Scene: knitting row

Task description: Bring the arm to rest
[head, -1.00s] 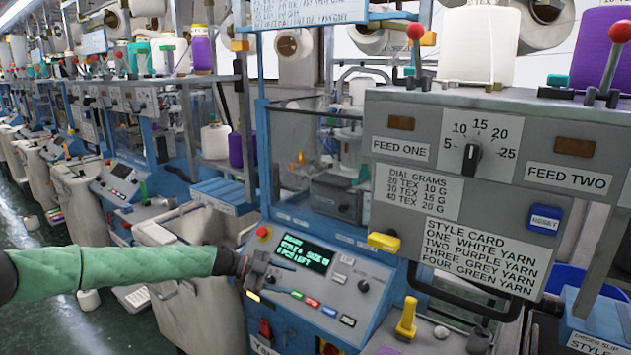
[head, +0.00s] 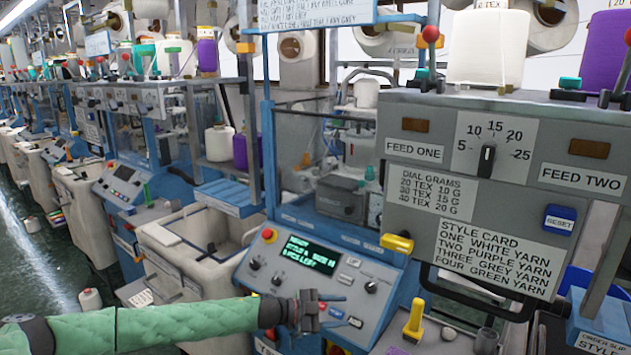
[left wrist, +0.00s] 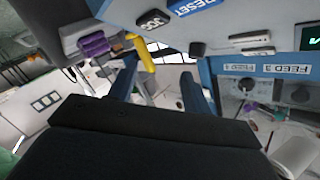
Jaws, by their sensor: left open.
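My left arm, in a green sleeve, comes in from the left in the head view. My left gripper (head: 338,312) is in front of the lower part of the blue-and-grey control panel (head: 372,308). Its jaws point right, apart and with nothing between them, and cover some of the panel's buttons. In the left wrist view my two dark fingers (left wrist: 160,78) stand apart, with a yellow handle (left wrist: 145,55) seen behind them. I cannot tell the exact gap between gripper and panel. My right gripper is not in view.
A yellow lever (head: 414,320) stands right of my gripper. The grey feed box (head: 400,122) with dial and style card overhangs at right. A pale open bin (head: 165,238) is behind my arm. Green floor (head: 70,275) shows at left.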

